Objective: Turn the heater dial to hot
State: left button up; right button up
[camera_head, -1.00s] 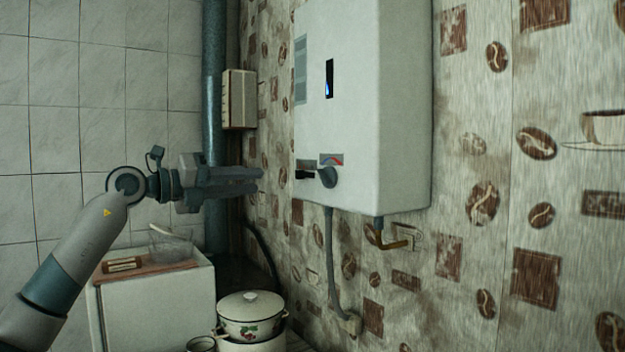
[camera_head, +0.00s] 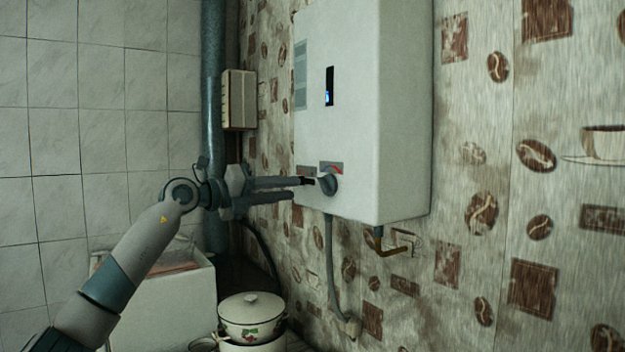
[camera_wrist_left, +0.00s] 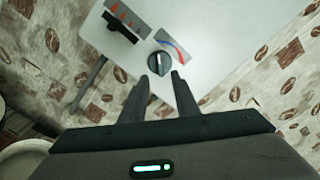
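The white wall heater (camera_head: 375,120) hangs on the patterned wall. Its round dark dial (camera_head: 329,185) sits low on the front, below a label with a red and blue arc. In the left wrist view the dial (camera_wrist_left: 159,63) has a light pointer line, and the arc runs from blue to red beside it. A black slider (camera_wrist_left: 122,30) is at its left. My left gripper (camera_head: 305,188) is open, its two fingers reaching toward the dial. In the wrist view the fingertips are just below the dial, apart from each other, with nothing between them. My right gripper is not in view.
A lidded enamel pot (camera_head: 251,316) stands below, left of the heater. A white cabinet (camera_head: 165,305) is behind my left arm. A small box (camera_head: 238,100) is on the wall.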

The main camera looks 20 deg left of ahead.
aim_at(321, 186)
pick_arm(q)
jog(key=p+x, duration=0.2)
jog(key=x, duration=0.5)
jog(key=shift+r+p, duration=0.15)
jog(key=shift+p, duration=0.25)
jog(key=shift+w+d, duration=0.35)
jog(key=shift+w, duration=0.1)
grip_shut()
